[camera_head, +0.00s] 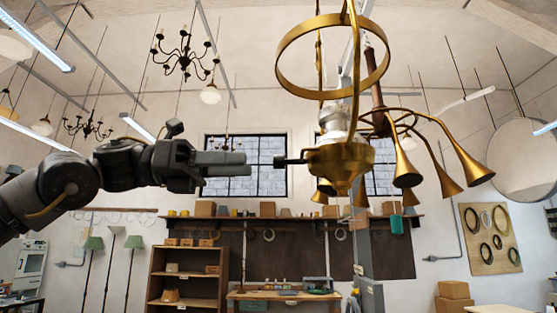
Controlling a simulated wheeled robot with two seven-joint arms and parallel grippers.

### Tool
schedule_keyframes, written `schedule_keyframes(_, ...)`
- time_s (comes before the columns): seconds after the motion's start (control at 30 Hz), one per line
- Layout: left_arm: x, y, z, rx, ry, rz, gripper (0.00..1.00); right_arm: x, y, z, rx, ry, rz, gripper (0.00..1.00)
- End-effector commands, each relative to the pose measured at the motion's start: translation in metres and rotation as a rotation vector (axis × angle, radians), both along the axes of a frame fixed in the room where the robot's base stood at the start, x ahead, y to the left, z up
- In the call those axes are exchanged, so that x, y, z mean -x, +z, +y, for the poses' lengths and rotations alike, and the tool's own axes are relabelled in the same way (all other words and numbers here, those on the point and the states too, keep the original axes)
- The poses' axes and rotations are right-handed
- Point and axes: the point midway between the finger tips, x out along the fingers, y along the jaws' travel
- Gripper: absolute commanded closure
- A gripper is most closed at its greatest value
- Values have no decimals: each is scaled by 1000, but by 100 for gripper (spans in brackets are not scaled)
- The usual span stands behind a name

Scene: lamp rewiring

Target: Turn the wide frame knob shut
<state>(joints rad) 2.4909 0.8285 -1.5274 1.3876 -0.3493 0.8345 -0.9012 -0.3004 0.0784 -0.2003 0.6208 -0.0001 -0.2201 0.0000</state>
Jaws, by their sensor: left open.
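A brass lamp (341,158) hangs at the upper right of centre, with a brass ring (280,62) above its body. A small dark knob (281,161) on a short stem sticks out from the left side of the lamp body; it looks like the frame knob. My left gripper (247,164) comes in from the left, level with the knob and pointing at it. Its fingers are open and empty, and a small gap shows between their tips and the knob. I cannot tell the knob's turn position. My right gripper is not in view.
Brass horn-shaped shades (467,165) spread out to the right of the lamp body. A dark chandelier (185,55) hangs further back. A wooden shelf (188,276) and a workbench (284,295) stand along the back, well below. The air around my left gripper looks clear.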

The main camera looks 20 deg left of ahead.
Motion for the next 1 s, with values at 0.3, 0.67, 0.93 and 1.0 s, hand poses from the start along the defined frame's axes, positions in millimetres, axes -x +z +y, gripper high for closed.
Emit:
schedule_keyframes(0.3, -14, 3, -55, -1, -1, 1, 57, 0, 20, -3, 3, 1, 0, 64)
schedule_keyframes(0.67, -18, 1, -71, 2, 1, 1, 57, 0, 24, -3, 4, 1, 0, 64)
schedule_keyframes(0.93, -18, 1, -71, 2, 1, 0, 72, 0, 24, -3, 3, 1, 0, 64)
schedule_keyframes(1.0, -18, 1, -71, 2, 1, 0, 81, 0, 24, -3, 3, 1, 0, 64)
